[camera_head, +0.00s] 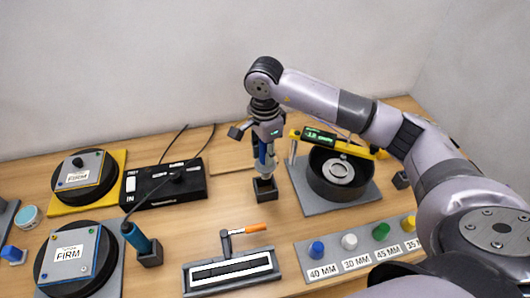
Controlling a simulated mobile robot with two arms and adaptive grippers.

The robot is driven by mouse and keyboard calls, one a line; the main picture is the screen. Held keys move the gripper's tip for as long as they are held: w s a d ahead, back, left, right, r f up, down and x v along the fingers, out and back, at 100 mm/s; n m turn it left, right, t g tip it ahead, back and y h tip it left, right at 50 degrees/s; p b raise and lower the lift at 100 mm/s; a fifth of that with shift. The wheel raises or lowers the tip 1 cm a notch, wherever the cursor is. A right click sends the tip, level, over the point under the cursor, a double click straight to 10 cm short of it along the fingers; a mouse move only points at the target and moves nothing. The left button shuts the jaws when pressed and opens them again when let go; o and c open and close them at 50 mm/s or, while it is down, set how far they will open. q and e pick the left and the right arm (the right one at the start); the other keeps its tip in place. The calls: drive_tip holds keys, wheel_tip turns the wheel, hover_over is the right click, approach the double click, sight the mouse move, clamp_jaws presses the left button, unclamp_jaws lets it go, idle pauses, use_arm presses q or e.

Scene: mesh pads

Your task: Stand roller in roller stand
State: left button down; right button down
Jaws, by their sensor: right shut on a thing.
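My right gripper (266,136) points down over the middle of the table. It is shut on the roller (263,156), of which a blue part shows below the fingers. The roller is roughly upright, directly above a small black square block, the roller stand (264,189). The roller's lower end meets the top of the stand in the picture; I cannot tell how deep it sits. The gripper hides the roller's upper part. My left gripper is not in view.
A black dish with a yellow gauge bar (377,152) stands close right of the stand. A black box (190,186), a corded blue tool (136,237) and round pads (88,166) are left.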

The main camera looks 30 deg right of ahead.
drive_tip(key=shift+f+b, duration=3.8)
drive_tip(key=shift+f, duration=0.4)
drive_tip(key=c, duration=1.2)
unclamp_jaws()
drive_tip(key=shift+r, duration=0.15)
